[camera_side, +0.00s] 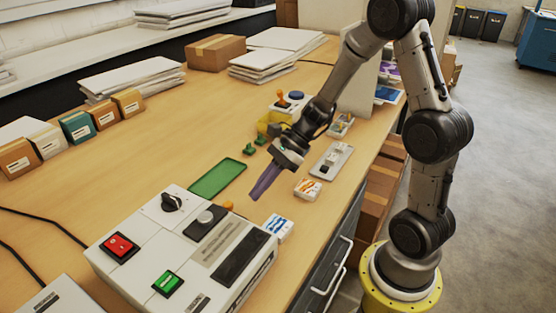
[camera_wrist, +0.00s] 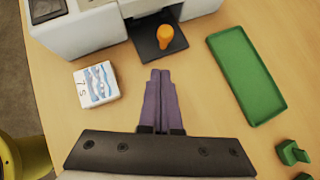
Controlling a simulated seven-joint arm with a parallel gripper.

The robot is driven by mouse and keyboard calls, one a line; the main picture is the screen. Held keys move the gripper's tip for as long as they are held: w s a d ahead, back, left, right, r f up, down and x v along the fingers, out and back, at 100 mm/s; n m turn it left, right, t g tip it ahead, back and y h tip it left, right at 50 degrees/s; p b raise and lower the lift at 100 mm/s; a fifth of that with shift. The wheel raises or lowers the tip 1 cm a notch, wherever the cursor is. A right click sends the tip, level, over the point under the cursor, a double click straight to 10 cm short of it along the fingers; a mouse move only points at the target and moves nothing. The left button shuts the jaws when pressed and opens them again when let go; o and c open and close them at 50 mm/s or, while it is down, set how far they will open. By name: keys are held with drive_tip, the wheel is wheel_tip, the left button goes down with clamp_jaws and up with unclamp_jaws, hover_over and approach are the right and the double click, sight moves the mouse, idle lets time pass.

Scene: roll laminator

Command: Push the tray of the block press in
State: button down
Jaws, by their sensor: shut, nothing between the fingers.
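The white machine (camera_side: 185,250) has a red switch, a green button and a black knob on top. In the wrist view, the machine (camera_wrist: 85,32) is at the top, and a dark tray (camera_wrist: 150,52) juts out of it. An upright orange piece (camera_wrist: 165,37) stands on the tray. In the side view the tray is hidden behind the machine; only a bit of orange (camera_side: 228,205) shows. My gripper (camera_side: 258,195) points down at the table beside the machine. Its purple fingers (camera_wrist: 160,75) are shut and empty, just short of the tray and in line with it.
A green shallow tray (camera_side: 217,180) and a white block with a blue picture (camera_side: 277,228) lie on either side of my gripper. An orange-patterned block (camera_side: 307,188), a grey panel (camera_side: 331,160) and a yellow-and-white device with an orange knob (camera_side: 283,112) are farther back.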

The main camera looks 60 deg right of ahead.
drive_tip(key=v, duration=1)
drive_tip(key=s+a+r+n+h, duration=0.3)
drive_tip(key=s+a+r+n, duration=0.4)
drive_tip(key=s+a+n, duration=0.3)
drive_tip(key=s+d+n+t+h, duration=0.1)
drive_tip(key=s+d+n+h, duration=0.3)
drive_tip(key=n, duration=0.9)
drive_tip(key=shift+s+d+f+t+h, duration=0.15)
drive_tip(key=shift+s+f+t+h, duration=0.25)
drive_tip(key=shift+s, duration=0.35)
